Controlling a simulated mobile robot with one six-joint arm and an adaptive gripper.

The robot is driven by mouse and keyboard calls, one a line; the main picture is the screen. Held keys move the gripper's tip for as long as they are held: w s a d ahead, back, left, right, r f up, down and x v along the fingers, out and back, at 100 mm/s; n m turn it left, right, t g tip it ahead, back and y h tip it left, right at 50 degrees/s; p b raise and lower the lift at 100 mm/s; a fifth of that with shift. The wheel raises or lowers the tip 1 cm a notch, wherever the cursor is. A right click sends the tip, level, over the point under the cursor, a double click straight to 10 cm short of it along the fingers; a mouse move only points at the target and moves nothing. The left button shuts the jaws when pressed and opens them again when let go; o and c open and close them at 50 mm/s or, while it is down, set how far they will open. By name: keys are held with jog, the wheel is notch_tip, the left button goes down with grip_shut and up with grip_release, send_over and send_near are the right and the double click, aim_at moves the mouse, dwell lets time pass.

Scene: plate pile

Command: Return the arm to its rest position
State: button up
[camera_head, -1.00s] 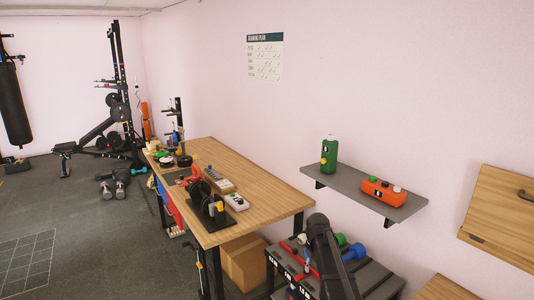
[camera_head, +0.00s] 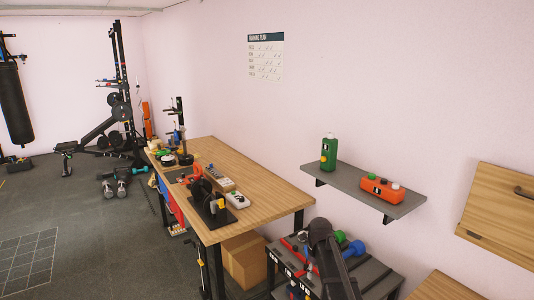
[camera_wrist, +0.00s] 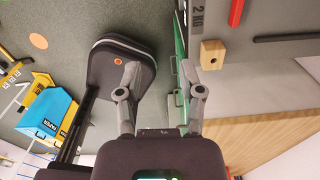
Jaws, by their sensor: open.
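My gripper (camera_wrist: 160,70) shows in the wrist view with its two grey fingers apart and nothing between them. Past the left finger is a dark rounded pad or case (camera_wrist: 112,68) with an orange dot; I cannot tell how far off it is. In the head view my dark arm stands up in front of the rack at the lower right; the fingers cannot be made out there. The wooden workbench (camera_head: 270,192) is left of the arm, with a black stand (camera_head: 208,212) on its near end.
A grey wall shelf (camera_head: 345,177) holds a green bottle-like item (camera_head: 328,152) and an orange one (camera_head: 382,189). A rack (camera_head: 375,272) with coloured dumbbells is beside my arm. A cardboard box (camera_head: 245,260) is under the bench. Floor at the left is mostly clear.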

jog(key=s+f+n+b, duration=0.1)
jog(key=s+n, duration=1.9)
jog(key=n, duration=1)
jog(key=shift+s+f, duration=0.15)
jog(key=shift+f, duration=0.05)
